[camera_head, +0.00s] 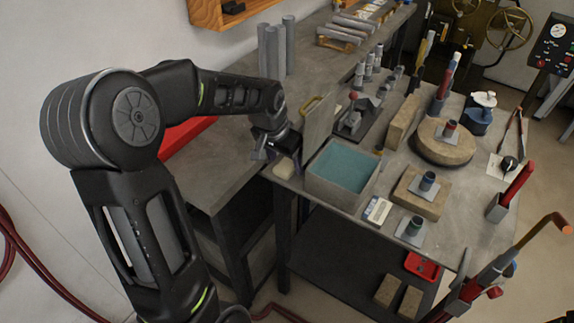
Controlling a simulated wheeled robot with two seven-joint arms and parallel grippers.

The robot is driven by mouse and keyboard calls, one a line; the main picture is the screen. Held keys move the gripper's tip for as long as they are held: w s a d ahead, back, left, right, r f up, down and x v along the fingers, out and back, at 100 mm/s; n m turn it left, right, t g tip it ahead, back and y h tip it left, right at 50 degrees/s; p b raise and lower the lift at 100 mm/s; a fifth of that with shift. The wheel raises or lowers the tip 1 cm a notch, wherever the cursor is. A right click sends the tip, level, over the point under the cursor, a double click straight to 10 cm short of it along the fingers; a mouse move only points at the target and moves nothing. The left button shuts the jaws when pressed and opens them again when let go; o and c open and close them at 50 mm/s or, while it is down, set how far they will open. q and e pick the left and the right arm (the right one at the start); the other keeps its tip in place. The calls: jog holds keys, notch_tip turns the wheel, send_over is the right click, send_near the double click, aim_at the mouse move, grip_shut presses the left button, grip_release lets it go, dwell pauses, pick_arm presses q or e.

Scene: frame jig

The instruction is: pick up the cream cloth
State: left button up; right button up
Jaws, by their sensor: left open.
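The cream cloth (284,169) looks like a small, pale, folded pad. It lies at the near left edge of the grey bench, left of the grey bin with teal inside. My left gripper (274,154) is open and points down just above and behind the cloth, very close to it. Whether the fingers touch the cloth cannot be told from this angle. My left arm comes in from the left and hides part of the bench behind it. My right gripper is not in view.
The bin (342,172) and an upright grey plate (318,125) stand close to the right of the gripper. Grey cylinders (272,52) stand behind. Blocks, a round wooden disc (445,142) and tools crowd the bench's right side. The floor drops away at the front.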

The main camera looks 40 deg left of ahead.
pick_arm(q)
jog(key=shift+w+f, duration=0.15)
jog(key=shift+f, duration=0.4)
jog(key=shift+c, duration=0.4)
jog(key=c, duration=1.3)
